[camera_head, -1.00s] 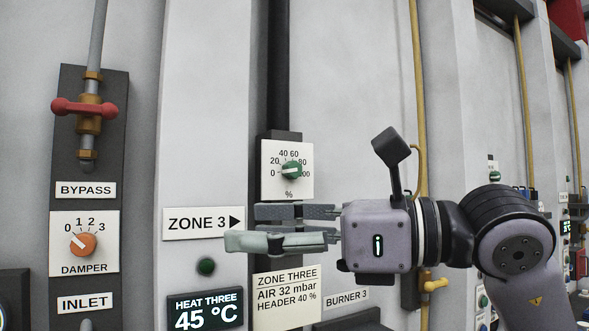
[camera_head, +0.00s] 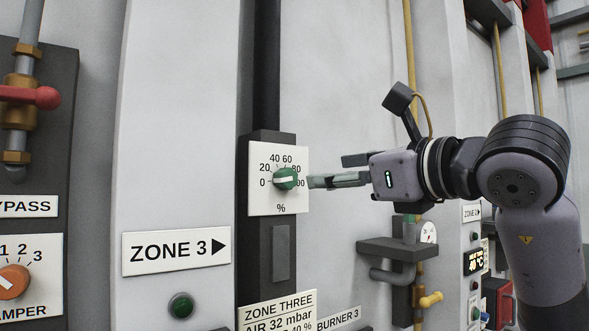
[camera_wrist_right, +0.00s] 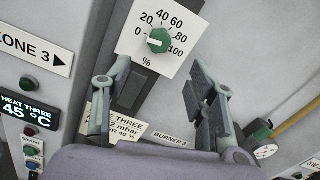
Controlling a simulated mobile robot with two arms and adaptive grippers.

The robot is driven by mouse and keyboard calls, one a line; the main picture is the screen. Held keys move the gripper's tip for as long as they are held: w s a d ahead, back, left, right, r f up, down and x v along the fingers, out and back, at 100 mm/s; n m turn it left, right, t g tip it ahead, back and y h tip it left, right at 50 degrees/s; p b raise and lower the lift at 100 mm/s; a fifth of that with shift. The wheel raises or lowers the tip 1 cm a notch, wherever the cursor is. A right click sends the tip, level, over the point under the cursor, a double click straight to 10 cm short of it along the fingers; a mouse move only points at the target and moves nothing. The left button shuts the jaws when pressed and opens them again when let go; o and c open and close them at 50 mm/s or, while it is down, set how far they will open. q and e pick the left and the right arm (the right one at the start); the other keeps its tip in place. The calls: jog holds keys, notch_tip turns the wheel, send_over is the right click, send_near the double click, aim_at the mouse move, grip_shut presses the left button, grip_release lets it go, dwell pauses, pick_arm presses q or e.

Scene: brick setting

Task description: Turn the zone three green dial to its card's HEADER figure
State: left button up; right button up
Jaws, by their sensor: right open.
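The green dial (camera_head: 285,179) sits on a white percent scale plate (camera_head: 279,208) under the zone three pipe. Its white mark points left, about at 0. The dial also shows in the right wrist view (camera_wrist_right: 158,40), beyond the fingertips. The zone three card (camera_head: 277,314) is cut off at the bottom in the head view; "HEADER 40 %" was readable earlier. It is partly covered by a finger in the wrist view. My right gripper (camera_head: 328,171) is open and empty, just right of the dial in the head view, seemingly apart from it. My left gripper is not in view.
A ZONE 3 sign (camera_head: 176,251) and a green button (camera_head: 181,305) are left of the dial. An orange damper dial (camera_head: 13,281) and a red valve handle (camera_head: 40,97) are at far left. A dark ledge (camera_head: 403,248) with pipes is below my right gripper.

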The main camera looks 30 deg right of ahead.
aim_at(290, 179)
jog(key=w+p, duration=0.1)
jog(key=w, duration=0.1)
jog(key=w+p, duration=0.1)
jog(key=w, duration=0.2)
jog(key=w+a+p, duration=0.1)
jog(key=w, duration=0.2)
jog(key=shift+r, duration=0.15)
jog(key=shift+w+a+p, duration=0.2)
jog(key=shift+w+p, duration=0.2)
jog(key=shift+w, duration=1)
jog(key=shift+w+a+f, duration=0.1)
jog(key=shift+w+f, duration=0.1)
jog(key=shift+w, duration=0.05)
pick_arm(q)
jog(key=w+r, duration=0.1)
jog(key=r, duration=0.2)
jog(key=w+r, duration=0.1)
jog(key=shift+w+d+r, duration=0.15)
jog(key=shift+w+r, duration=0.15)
pick_arm(e)
jog(key=shift+s, duration=0.1)
jog(key=shift+c, duration=0.4)
jog(key=c, duration=1.1)
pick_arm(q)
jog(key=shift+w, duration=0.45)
pick_arm(e)
jog(key=shift+o, duration=0.2)
